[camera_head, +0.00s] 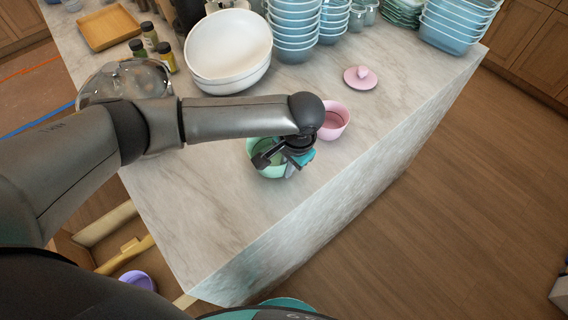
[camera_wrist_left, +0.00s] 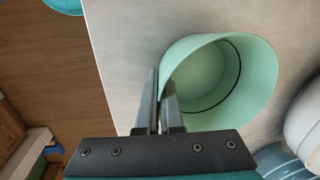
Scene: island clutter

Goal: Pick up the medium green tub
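The medium green tub (camera_head: 268,173) is on the marble island near its front edge, partly covered by my left arm and gripper in the head view. It is a round, open, empty mint-green tub, and it fills the middle right of the left wrist view (camera_wrist_left: 255,85). My left gripper (camera_head: 279,162) is at the tub's rim. In the left wrist view its fingers (camera_wrist_left: 160,95) are close together with the tub's wall between them, one inside and one outside. I cannot tell whether the tub's base touches the counter. My right gripper is not in view.
A pink tub (camera_head: 337,121) stands just behind the green one, with a pink lid (camera_head: 361,78) farther back. White bowls (camera_head: 228,50), stacked blue bowls (camera_head: 294,30), a glass pot (camera_head: 125,82) and jars (camera_head: 165,57) crowd the back and left. The counter's front right is clear.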

